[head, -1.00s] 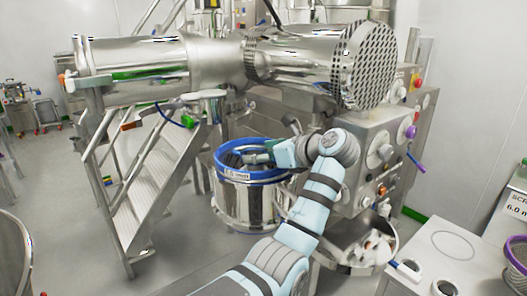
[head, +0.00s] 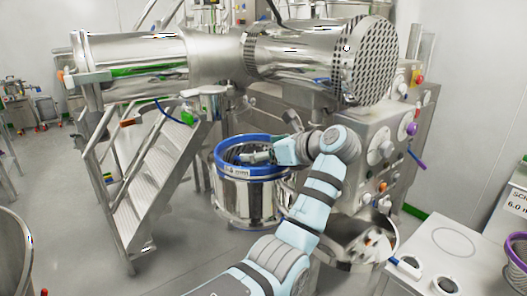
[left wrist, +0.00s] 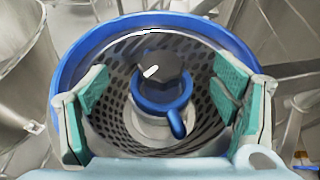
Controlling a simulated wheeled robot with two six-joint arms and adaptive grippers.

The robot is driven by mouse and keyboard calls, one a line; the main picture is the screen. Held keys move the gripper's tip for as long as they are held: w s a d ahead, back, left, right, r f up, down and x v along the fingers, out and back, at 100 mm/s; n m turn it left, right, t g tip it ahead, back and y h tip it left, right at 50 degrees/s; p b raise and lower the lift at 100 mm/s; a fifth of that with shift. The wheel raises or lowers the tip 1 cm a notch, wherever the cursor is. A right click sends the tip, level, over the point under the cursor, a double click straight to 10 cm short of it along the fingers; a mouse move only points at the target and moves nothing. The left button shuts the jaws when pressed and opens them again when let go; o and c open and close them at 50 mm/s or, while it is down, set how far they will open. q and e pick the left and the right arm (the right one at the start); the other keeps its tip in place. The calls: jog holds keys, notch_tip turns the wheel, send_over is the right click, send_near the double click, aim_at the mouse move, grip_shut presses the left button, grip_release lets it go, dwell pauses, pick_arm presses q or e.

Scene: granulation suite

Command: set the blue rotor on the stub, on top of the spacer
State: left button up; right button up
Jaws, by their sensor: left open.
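The blue rotor (left wrist: 162,95), a ring with a stubby arm toward the lower right, is inside the perforated screen in the left wrist view. It sits around the centre post, whose dark faceted top (left wrist: 156,69) stands above it. A pale grey round part (left wrist: 150,126), perhaps the spacer, shows below the rotor; its contact with the rotor is unclear. My left gripper (left wrist: 164,84) is open, with teal-padded fingers apart on both sides of the rotor and not touching it. In the head view the left gripper (head: 268,155) reaches over the drum; the rotor is not clear there.
The steel drum (head: 247,205) has a blue rim (head: 228,146) around the gripper. A steel bowl (head: 352,250) is at its lower right, beside the machine cabinet (head: 385,130). A white table (head: 440,248) with a purple-rimmed basket (head: 515,255) is at right. Steps (head: 150,185) stand left.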

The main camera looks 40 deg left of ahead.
pick_arm(q)
jog(key=v, duration=1.1)
jog(key=shift+d, duration=0.35)
jog(key=shift+s+d+r, duration=0.1)
jog(key=shift+d+r, duration=0.1)
